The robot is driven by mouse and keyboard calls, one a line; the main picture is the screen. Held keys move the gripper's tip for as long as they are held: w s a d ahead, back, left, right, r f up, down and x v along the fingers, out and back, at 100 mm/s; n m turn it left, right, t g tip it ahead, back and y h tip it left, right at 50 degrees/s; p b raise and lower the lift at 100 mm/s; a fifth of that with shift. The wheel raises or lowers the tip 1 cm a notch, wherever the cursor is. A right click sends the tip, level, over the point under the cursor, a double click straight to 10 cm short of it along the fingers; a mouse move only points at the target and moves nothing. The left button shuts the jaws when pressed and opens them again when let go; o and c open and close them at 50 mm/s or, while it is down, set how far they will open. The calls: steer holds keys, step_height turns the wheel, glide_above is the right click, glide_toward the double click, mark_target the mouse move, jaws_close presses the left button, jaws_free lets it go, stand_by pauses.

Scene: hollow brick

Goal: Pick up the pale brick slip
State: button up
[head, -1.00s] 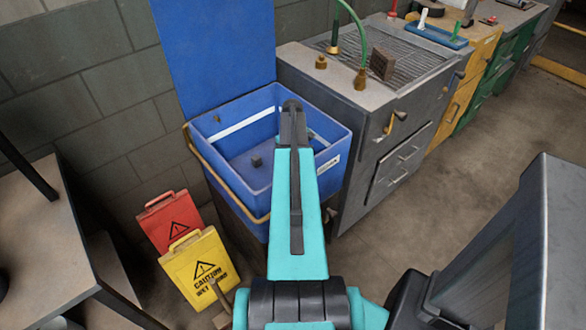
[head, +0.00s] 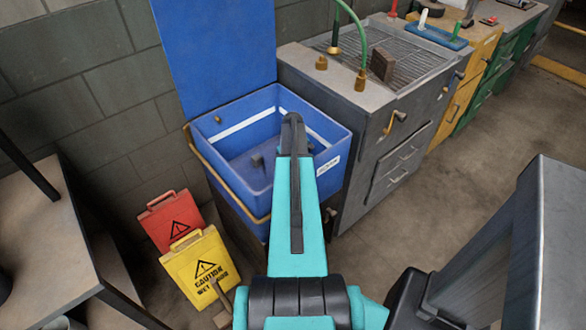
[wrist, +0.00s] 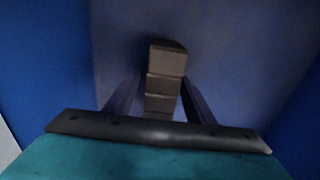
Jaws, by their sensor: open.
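A dull grey-brown block, probably the pale brick slip, lies in the blue bin (head: 230,180). In the wrist view the block (wrist: 165,60) stretches away in segments between my two fingers. My gripper (wrist: 158,92) is open, with a dark finger on each side of the block. I cannot tell whether either finger touches it. In the head view my arm reaches down into the bin and hides the fingers. A small dark shape (head: 257,160) shows left of the arm inside the bin; its detail is unclear.
The bin's walls stand close around my gripper, its lid raised behind. A grey sink unit (head: 300,68) with a brown block (head: 382,64) on its grate stands to the right. Yellow (head: 200,270) and red (head: 170,222) caution signs stand in front left.

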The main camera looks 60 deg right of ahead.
jaws_close()
stand_by(0.3)
steer(key=shift+r, duration=0.1)
steer(key=shift+r+b, duration=0.6)
steer(key=shift+r, duration=4.35)
